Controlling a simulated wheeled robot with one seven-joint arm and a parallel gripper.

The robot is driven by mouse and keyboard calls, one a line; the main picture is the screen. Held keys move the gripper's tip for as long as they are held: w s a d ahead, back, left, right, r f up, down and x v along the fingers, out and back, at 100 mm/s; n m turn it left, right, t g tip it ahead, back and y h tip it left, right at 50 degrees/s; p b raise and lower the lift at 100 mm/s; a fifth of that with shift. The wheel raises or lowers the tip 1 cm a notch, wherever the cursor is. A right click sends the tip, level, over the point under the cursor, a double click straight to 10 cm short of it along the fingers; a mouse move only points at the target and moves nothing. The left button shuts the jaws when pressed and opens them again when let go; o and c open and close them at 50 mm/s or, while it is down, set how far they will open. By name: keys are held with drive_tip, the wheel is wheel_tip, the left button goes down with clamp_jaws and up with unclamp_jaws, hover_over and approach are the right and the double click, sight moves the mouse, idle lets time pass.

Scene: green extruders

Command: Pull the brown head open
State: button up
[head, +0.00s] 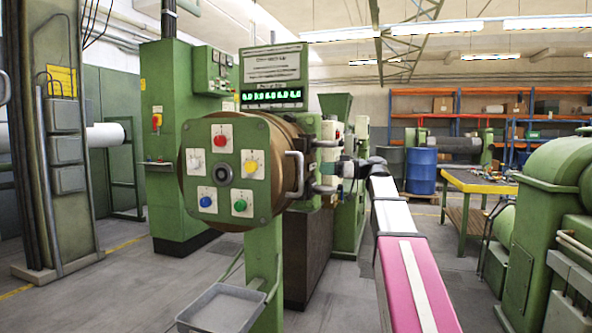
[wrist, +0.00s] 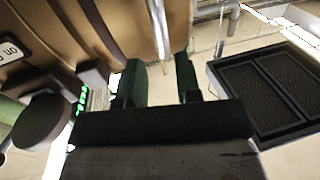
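The brown head (head: 284,148) is a thick round drum with a green front panel carrying several coloured buttons. It appears closed against the green machine behind it. A metal bar handle (head: 295,174) stands on its right side. My gripper (head: 343,168) is to the right of the handle, partly hidden by my own arm. In the wrist view, the brown head (wrist: 95,28) fills the upper left. The fingers of my gripper (wrist: 160,78) are apart, with the metal handle (wrist: 158,28) reaching down between their tips. I cannot tell whether either finger touches it.
A grey tray (head: 220,309) sits low in front of the head. A dark two-part panel or tray (wrist: 285,88) shows right in the wrist view. Floor at lower left is clear.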

drive_tip(key=a, duration=0.3)
drive_tip(key=w+a, duration=0.1)
drive_tip(key=a, duration=0.3)
drive_tip(key=w+a, duration=0.1)
drive_tip(key=a, duration=0.2)
drive_tip(key=shift+a, duration=0.25)
drive_tip(key=shift+s, duration=0.1)
clamp_jaws()
